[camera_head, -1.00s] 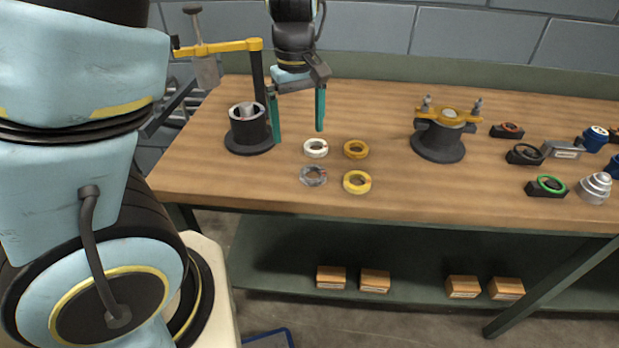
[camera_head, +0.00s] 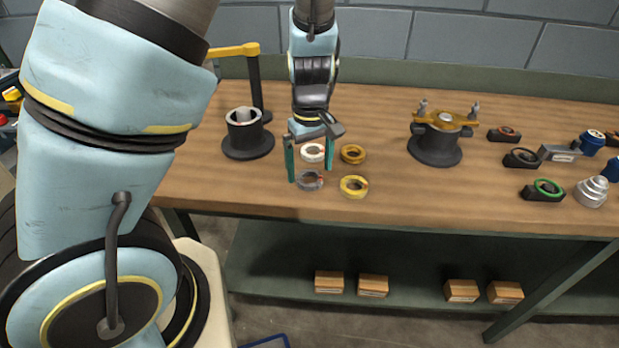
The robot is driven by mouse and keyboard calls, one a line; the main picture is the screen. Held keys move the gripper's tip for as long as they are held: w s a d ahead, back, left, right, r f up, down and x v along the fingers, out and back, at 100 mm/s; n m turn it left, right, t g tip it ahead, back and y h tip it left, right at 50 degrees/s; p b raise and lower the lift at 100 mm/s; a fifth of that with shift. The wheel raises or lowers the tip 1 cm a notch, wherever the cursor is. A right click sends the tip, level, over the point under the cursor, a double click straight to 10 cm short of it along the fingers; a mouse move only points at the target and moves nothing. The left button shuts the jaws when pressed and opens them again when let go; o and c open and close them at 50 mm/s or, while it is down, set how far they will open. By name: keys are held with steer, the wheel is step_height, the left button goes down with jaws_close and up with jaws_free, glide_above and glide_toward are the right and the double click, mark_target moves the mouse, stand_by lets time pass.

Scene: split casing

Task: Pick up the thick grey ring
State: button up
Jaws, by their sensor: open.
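The grey ring (camera_head: 310,181) lies flat on the wooden workbench at the front left of a group of rings. My gripper (camera_head: 310,172) is open, with its two green fingers pointing down. In the picture the fingers stand to either side of the grey ring and the white ring (camera_head: 312,152), and nothing is held between them. I cannot tell how high the fingertips are above the bench.
A clamped fixture (camera_head: 437,140) and several parts are further right. The bench (camera_head: 230,190) is bare at front left.

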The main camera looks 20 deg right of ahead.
step_height(320, 180, down, 2)
steer(key=c, duration=1.2)
steer(key=shift+r, duration=0.1)
steer(key=shift+c, duration=0.2)
step_height(320, 180, up, 15)
steer(key=p, duration=0.5)
steer(key=shift+r+p, duration=0.15)
steer(key=shift+p, duration=0.15)
